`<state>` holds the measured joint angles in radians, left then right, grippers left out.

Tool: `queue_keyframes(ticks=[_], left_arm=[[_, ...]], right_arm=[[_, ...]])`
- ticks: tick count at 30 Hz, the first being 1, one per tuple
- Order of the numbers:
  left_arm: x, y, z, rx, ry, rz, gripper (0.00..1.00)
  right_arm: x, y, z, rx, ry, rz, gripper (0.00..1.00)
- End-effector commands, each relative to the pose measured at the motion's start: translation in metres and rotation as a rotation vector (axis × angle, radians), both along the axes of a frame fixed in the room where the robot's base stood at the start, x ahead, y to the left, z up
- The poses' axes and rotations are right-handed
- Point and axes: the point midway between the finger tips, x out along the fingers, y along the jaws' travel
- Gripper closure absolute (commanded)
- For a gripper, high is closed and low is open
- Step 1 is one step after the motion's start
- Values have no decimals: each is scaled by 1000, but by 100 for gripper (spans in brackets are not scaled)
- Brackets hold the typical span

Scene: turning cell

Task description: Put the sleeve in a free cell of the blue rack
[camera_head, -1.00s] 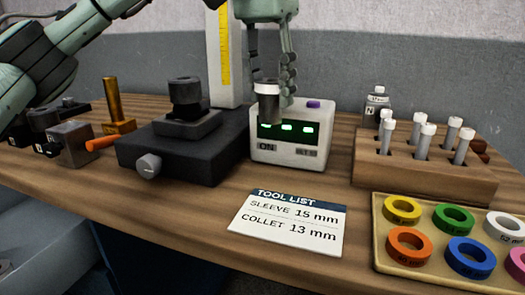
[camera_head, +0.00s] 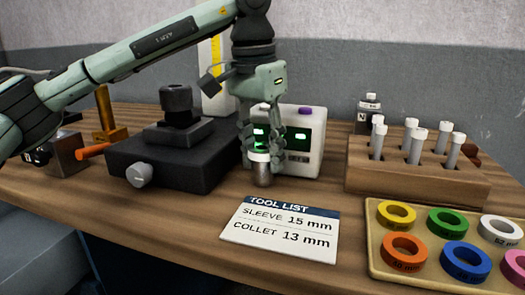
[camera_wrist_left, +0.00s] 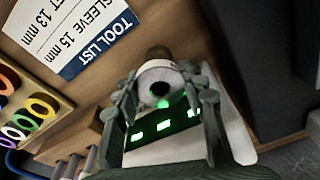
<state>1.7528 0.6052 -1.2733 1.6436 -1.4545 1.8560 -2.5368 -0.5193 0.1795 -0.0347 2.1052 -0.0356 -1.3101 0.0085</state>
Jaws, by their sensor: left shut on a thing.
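My left gripper (camera_head: 262,148) is shut on a small upright cylinder, the sleeve (camera_head: 262,175), with a pale band above a dark metallic lower part. It hangs in front of the white display box, above or near the table; whether it touches the table I cannot tell. In the left wrist view the sleeve (camera_wrist_left: 160,82) shows its pale round end with a dark hole, between the fingers (camera_wrist_left: 160,100). No blue rack is recognisable in these views. My right gripper is not in view.
A tool list card (camera_head: 281,231) reads sleeve 15 mm, collet 13 mm. A wooden block (camera_head: 415,182) holds several vials. A tray (camera_head: 377,270) holds coloured rings at the right. A dark fixture (camera_head: 165,163) with a knob stands left. The white box (camera_head: 310,160) has a green display.

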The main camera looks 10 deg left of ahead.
Motion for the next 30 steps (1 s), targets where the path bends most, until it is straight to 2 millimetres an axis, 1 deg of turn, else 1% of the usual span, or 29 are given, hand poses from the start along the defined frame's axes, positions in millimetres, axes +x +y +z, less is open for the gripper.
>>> queue_keyframes(ticks=[4, 5, 9, 17, 20, 21, 23, 26, 30], left_arm=[[0, 0, -3, 0, -1, 0, 100], [0, 0, -3, 0, 0, 0, 56], [0, 0, -3, 0, 0, 0, 39], [0, 0, -2, 0, 0, 0, 39], [0, 0, 3, 0, -1, 0, 39], [0, 0, 6, 0, -1, 0, 39], [-1, 0, 14, 0, -3, 0, 39], [-3, 1, 33, 0, -3, -1, 39], [-6, 3, 65, 0, -3, -1, 39]], right_arm=[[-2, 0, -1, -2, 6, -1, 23], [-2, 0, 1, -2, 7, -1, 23], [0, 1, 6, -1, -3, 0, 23], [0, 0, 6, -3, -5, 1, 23], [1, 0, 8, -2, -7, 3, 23], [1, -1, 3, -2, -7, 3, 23], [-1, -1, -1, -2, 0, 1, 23], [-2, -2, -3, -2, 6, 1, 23], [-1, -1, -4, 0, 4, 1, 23]])
